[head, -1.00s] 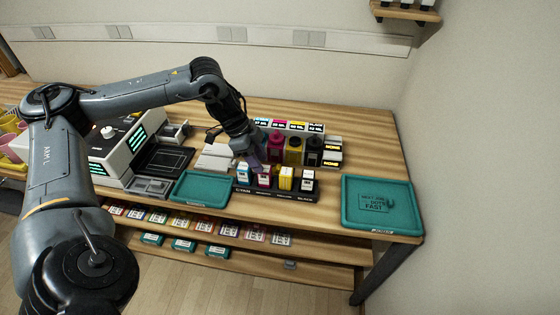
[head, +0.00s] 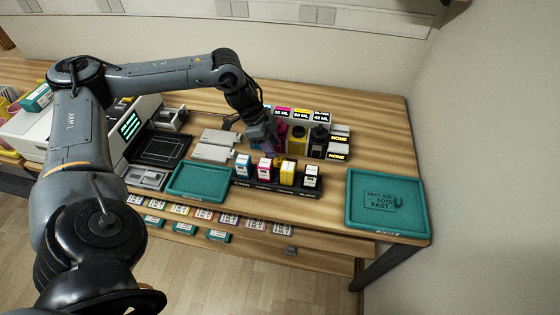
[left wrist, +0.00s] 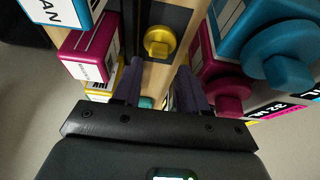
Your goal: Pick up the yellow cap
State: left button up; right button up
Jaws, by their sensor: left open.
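The yellow cap (left wrist: 160,42) shows in the left wrist view as a round yellow piece with a raised knob, over a dark strip between the cartridges and the bottles. My left gripper (head: 266,146) is open, above the gap between the cartridge row and the bottle row. In the left wrist view its two purple fingers (left wrist: 158,72) are apart with nothing held between them, and the cap appears just beyond their tips. The yellow bottle (head: 297,144) stands right of the gripper. My right gripper is not in view.
Cyan, magenta, yellow (head: 287,172) and black cartridges stand in a black rack in front. A magenta bottle (left wrist: 218,82) and a cyan bottle (left wrist: 240,38) are close to the fingers. A black bottle (head: 318,144) is farther right. Teal trays lie left (head: 200,197) and right (head: 354,216).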

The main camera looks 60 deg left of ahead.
aim_at(280, 158)
pick_arm(q)
jog(key=p+x, duration=0.1)
jog(key=x, duration=0.2)
jog(key=shift+w+d+f, duration=0.1)
jog(key=shift+d+f, duration=0.15)
jog(key=shift+f, duration=0.1)
jog(key=shift+w+d+f, duration=0.1)
jog(key=shift+w+f, duration=0.05)
jog(key=shift+f, duration=0.5)
grip_shut()
